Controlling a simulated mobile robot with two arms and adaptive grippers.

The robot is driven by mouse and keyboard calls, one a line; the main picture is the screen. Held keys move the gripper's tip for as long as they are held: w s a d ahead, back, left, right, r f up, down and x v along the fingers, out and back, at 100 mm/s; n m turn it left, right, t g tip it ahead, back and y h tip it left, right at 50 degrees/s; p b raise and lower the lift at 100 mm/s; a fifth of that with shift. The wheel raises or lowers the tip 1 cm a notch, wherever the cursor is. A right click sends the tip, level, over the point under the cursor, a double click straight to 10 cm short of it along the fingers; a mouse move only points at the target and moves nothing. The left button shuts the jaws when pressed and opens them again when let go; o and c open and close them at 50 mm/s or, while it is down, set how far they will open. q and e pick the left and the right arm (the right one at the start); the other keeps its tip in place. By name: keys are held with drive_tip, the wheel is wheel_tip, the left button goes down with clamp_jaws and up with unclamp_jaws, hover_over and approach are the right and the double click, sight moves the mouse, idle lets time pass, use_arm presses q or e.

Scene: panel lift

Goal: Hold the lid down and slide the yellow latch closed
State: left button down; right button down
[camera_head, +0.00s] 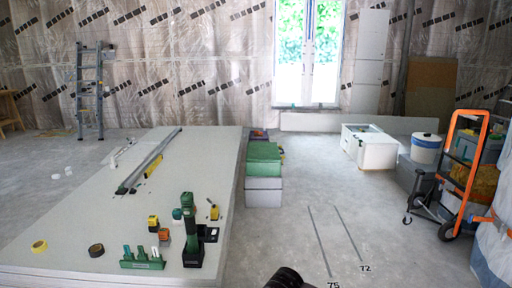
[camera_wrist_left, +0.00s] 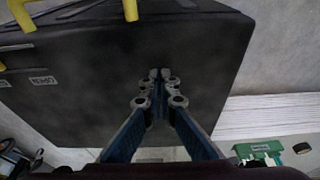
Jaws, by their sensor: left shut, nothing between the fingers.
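A dark grey box (camera_wrist_left: 95,105) fills much of the left wrist view, with a white label reading OPEN (camera_wrist_left: 43,80) on its left part. Yellow bars (camera_wrist_left: 130,8) and (camera_wrist_left: 20,14) show at the top edge, cut off by the frame; I cannot tell which belongs to the latch. My left gripper (camera_wrist_left: 160,75) is shut and empty, its fingertips over the box's dark face. I cannot tell whether they touch it.
A pale panel stack (camera_head: 85,210) carries a green tool rack (camera_head: 142,260), tape rolls and other tools. Green and grey cases (camera_head: 264,188) stand at its right side. An orange hand truck (camera_head: 462,170) stands far right. The middle floor is clear.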

use_arm(q)
drive_tip(key=w+v, duration=0.1)
drive_tip(key=v, duration=0.6)
drive_tip(key=shift+w+r, duration=0.35)
drive_tip(key=shift+w, duration=0.15)
idle(0.3)
